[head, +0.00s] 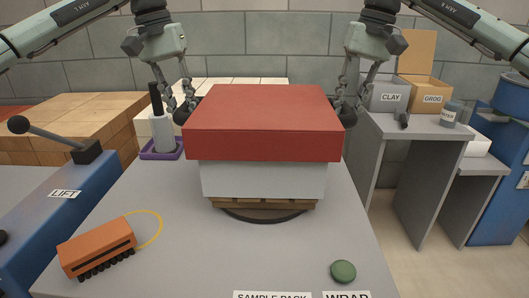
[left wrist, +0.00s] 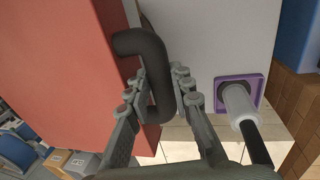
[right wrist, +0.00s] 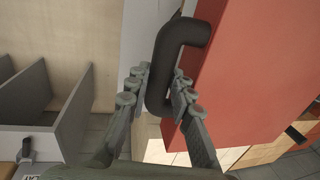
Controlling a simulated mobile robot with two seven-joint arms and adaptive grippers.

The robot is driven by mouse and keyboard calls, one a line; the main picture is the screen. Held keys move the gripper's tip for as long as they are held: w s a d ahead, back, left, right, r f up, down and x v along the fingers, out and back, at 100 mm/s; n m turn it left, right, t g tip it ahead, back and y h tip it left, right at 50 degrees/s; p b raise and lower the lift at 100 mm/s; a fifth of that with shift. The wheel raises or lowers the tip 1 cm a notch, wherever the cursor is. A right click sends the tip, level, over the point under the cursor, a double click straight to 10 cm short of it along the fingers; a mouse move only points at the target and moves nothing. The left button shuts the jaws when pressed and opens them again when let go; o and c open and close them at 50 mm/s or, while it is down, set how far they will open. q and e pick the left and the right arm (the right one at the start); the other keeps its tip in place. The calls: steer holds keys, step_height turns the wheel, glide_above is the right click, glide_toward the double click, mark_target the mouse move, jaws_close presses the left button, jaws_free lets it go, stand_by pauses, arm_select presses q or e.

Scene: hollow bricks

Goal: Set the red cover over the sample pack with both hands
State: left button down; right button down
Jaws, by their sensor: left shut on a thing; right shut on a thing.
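The red cover (head: 262,145) is level above the pale sample pack (head: 264,180). Its lower edge hides the top of the pack, and I cannot tell whether it rests on it. The pack stands on a wooden pallet (head: 262,203) on a dark round plate. My left gripper (head: 181,110) is shut on the cover's black left-side handle, which shows in the left wrist view (left wrist: 158,75). My right gripper (head: 347,110) is shut on the black right-side handle, which shows in the right wrist view (right wrist: 160,75).
An orange tool (head: 97,248) with a yellow loop lies front left. A green button (head: 343,271) is front right. A blue lift lever unit (head: 75,200) is left; a grey shelf unit (head: 420,130) is right.

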arm_select(q)
steer(key=shift+a+f, duration=0.2)
arm_select(e)
steer(key=shift+d+f, duration=0.15)
